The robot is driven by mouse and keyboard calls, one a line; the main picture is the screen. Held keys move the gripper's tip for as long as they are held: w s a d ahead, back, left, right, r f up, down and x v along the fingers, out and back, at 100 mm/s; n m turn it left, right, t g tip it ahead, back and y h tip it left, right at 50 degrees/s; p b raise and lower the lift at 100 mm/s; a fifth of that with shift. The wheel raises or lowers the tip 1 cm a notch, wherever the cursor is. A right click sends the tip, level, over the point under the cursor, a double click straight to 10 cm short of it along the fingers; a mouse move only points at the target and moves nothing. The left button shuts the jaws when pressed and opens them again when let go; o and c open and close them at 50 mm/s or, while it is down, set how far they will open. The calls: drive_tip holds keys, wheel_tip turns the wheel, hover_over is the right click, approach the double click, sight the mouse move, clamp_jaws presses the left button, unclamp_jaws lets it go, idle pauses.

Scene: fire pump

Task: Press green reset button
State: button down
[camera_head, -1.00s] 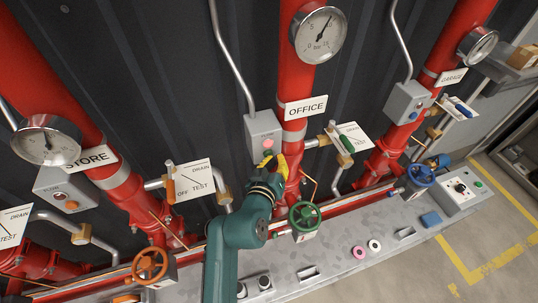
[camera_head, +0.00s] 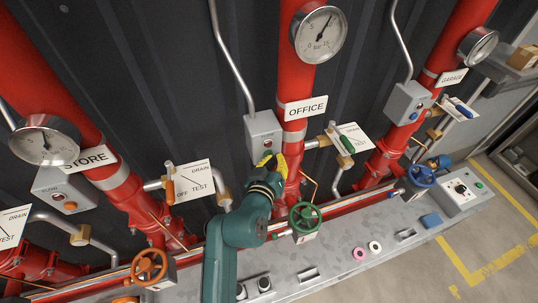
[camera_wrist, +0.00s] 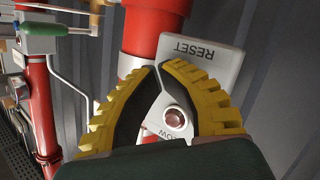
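The grey reset box (camera_head: 262,125) is mounted beside the red OFFICE pipe. In the wrist view, the box (camera_wrist: 205,65) shows the word RESET upside down and a small dark red lamp (camera_wrist: 174,118) by the word FLOW. My gripper (camera_head: 265,158) is at the lower part of the box in the head view. In the wrist view, the yellow fingertips of my gripper (camera_wrist: 166,65) are together at the box face, just beside the RESET lettering, with nothing visible held. The green button itself is not visible; the fingertips cover that part of the face.
A green valve wheel (camera_head: 304,216) is right of my arm, and an orange wheel (camera_head: 149,266) is lower left. The OFFICE drain/test valve (camera_head: 342,142) is close on the right. Similar boxes stand by the STORE (camera_head: 62,187) and GARAGE (camera_head: 408,101) pipes.

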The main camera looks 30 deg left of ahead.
drive_tip(key=shift+s+d+p, duration=0.4)
drive_tip(key=shift+s+d, duration=0.2)
drive_tip(key=s+d+p, duration=0.3)
drive_tip(key=shift+s+d, duration=0.25)
drive_tip(key=shift+d, duration=0.05)
idle(0.7)
